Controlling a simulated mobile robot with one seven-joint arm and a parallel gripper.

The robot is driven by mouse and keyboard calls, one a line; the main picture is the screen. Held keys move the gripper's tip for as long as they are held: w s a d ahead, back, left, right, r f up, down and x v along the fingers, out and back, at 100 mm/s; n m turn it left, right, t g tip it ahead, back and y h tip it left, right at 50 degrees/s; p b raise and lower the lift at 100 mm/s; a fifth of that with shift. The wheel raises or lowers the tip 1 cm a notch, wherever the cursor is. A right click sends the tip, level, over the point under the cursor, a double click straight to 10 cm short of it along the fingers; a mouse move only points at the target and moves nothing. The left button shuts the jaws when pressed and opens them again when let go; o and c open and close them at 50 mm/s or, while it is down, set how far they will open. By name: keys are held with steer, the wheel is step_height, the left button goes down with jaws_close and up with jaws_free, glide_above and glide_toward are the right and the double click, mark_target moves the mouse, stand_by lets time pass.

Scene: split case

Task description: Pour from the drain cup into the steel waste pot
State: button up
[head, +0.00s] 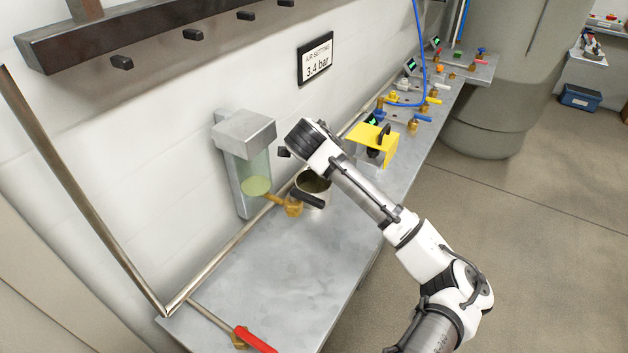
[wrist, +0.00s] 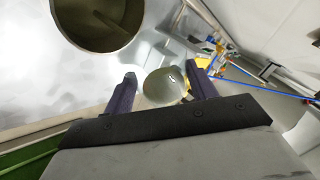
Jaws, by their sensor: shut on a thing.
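The steel waste pot (head: 326,197) stands on the metal bench below the wall unit, its open mouth up and dark inside. Its mouth also shows large at the upper left of the wrist view (wrist: 118,42). My gripper (head: 287,151) is above the pot and near the wall in the head view. In the wrist view, my gripper (wrist: 160,76) has its two dark fingers either side of a small pale, rounded cup, the drain cup (wrist: 164,88). The cup is apart from the pot. My gripper hides it in the head view, and its contents and tilt cannot be told.
A yellow bracket (head: 372,145) stands to the right. A red-handled valve (head: 252,340) is at the front. The near bench top (head: 270,270) is clear.

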steer(key=shift+a, duration=0.15)
steer(key=shift+r+h, duration=0.3)
steer(key=d+f+y, duration=0.1)
steer(key=d+m+y, duration=0.1)
steer(key=y, duration=0.1)
steer(key=shift+w+f+g, duration=0.1)
steer(key=shift+f+g, duration=0.3)
steer(key=d+f+m+y, duration=0.1)
steer(key=y, duration=0.1)
steer(key=d+m+y, duration=0.1)
steer(key=y, duration=0.2)
steer(key=d+f+g+y, duration=0.1)
steer(key=y, duration=0.1)
steer(key=shift+w+f+m+y, duration=0.3)
steer(key=shift+m+y, duration=0.1)
steer(key=shift+w+d+f+y, duration=0.1)
steer(key=shift+d+f+y, duration=0.55)
steer(key=shift+f, duration=0.4)
steer(key=d+r+m+y, duration=0.2)
steer(key=r+y, duration=0.3)
steer(key=r, duration=0.4)
steer(key=shift+w+d+r, duration=0.25)
steer(key=shift+w+d, duration=0.05)
steer(key=shift+d, duration=0.55)
